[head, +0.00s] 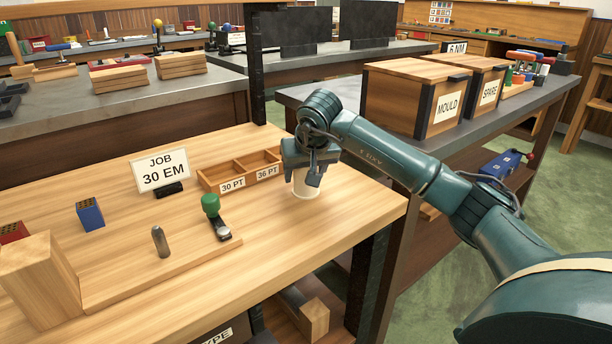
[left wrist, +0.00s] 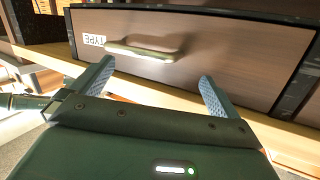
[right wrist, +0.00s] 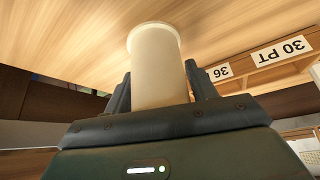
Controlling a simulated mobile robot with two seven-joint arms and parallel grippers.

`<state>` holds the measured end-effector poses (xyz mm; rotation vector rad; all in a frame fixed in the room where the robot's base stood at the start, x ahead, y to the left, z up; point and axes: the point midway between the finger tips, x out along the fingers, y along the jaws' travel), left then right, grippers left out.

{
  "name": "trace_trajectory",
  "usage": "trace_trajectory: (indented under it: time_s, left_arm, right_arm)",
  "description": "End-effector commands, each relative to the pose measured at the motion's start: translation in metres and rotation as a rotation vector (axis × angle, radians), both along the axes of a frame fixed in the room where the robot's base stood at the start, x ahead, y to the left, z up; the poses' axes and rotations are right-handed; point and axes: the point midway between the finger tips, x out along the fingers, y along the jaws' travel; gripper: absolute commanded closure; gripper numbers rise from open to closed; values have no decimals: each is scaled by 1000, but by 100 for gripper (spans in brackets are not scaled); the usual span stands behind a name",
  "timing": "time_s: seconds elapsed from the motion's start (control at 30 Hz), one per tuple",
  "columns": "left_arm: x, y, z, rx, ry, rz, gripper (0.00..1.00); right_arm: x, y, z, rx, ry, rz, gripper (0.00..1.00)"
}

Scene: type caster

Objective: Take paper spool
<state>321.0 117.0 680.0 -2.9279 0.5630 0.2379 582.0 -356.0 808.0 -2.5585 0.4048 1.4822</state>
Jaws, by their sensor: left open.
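The paper spool (head: 305,185) is a pale, off-white cylinder at the right part of the wooden bench, beside the divided box. My right gripper (head: 312,175) comes down over it. In the right wrist view, the spool (right wrist: 158,68) stands between the two fingers (right wrist: 158,92), which press against its sides; its far end sticks out past them. I cannot tell whether its lower end touches the bench. My left gripper (left wrist: 153,82) is open and empty, in front of a drawer (left wrist: 230,55) with a handle and a TYPE label. It is not in the head view.
The divided box (head: 243,170), labelled 30 PT and 36 PT, stands just left of the spool. A JOB 30 EM sign (head: 160,172), a blue block (head: 90,214) and a green-knobbed tool (head: 215,215) stand further left. The bench's front right is clear.

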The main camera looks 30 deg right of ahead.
Motion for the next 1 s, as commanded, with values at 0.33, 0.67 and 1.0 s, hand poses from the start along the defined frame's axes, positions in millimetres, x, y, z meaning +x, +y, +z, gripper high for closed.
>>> trace_trajectory:
  time_s: [0.33,0.67,1.0]
  left_arm:
    - [0,0,0,0,1,0,0]
    - [-1,0,2,4,25,0,0]
    - [-8,4,3,6,154,12,0]
  right_arm:
    - [0,0,1,0,-2,-1,68]
    - [1,-1,22,-1,-5,-2,68]
    - [1,0,86,0,-4,-2,68]
